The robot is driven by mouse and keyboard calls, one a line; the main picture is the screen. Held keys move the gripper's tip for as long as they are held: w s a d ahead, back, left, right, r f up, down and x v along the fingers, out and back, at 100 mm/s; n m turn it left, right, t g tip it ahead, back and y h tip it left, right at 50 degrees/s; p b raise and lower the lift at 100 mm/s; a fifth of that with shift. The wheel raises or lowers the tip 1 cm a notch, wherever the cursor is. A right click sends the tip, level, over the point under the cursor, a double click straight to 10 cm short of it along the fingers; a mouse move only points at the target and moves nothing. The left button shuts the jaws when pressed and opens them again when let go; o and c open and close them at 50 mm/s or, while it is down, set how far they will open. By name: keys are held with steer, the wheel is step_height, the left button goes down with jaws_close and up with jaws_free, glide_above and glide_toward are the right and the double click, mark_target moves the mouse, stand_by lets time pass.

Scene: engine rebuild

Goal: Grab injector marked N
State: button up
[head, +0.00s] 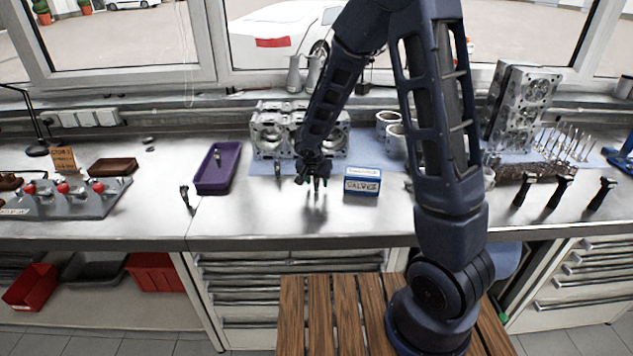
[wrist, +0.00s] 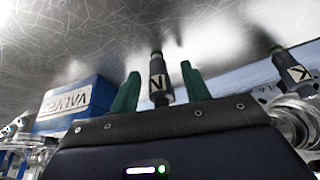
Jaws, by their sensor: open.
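The fingers stand apart, one on each side, with visible gaps. In the head view my gripper (head: 314,179) points down over the bench, left of the blue valves box. The injector is hard to separate from the fingers there. A second injector (wrist: 290,68) with a white label, its letter unclear, stands at the right in the wrist view; it also shows in the head view (head: 278,168).
The blue valves box (head: 362,182) stands close right of my gripper. An engine block (head: 268,130) is behind it. A purple tray (head: 226,180) holding a small part lies left, with another small dark part (head: 186,196) beside it. The front bench strip is mostly clear.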

steer(key=shift+c, duration=0.2)
jaws_close()
